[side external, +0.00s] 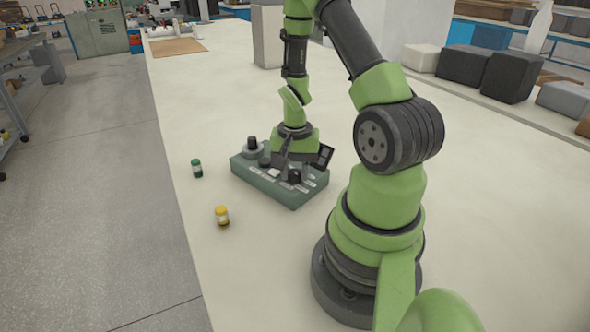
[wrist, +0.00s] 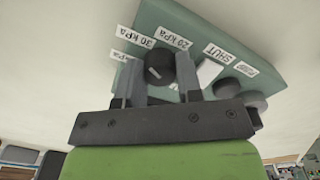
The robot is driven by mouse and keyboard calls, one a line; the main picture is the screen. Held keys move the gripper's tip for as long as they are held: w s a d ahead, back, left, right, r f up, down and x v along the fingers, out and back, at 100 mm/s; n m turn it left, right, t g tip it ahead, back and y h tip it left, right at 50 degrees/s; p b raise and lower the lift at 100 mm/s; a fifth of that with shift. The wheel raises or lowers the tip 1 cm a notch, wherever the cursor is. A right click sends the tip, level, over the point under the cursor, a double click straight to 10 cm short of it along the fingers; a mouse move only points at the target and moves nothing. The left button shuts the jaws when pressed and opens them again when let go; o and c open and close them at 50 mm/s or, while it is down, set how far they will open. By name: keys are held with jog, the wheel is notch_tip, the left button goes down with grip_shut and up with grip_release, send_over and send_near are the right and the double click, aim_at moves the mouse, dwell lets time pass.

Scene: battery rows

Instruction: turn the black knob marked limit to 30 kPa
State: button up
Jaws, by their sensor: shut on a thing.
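The black knob (wrist: 158,68) sits on the panel's face, between my gripper's two fingers in the wrist view. My gripper (wrist: 160,80) is shut on the knob. A light mark shows on the knob's face. White labels stand around it, among them 30 kPa (wrist: 135,40) and 20 kPa (wrist: 171,38). I cannot see a label reading limit. In the side view the grey-green panel box (side external: 262,183) stands on the table, with my gripper (side external: 293,168) over its near part. The knob is small and partly hidden there.
The panel also carries a SHUT label (wrist: 222,55) and other dark round parts (wrist: 226,88). A green-capped jar (side external: 196,168) and a yellow jar (side external: 221,216) stand left of the box. The pale table (side external: 180,110) is clear around them.

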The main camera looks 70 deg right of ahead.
dwell(0.3)
jog(key=o, duration=0.9)
jog(key=shift+o, duration=0.2)
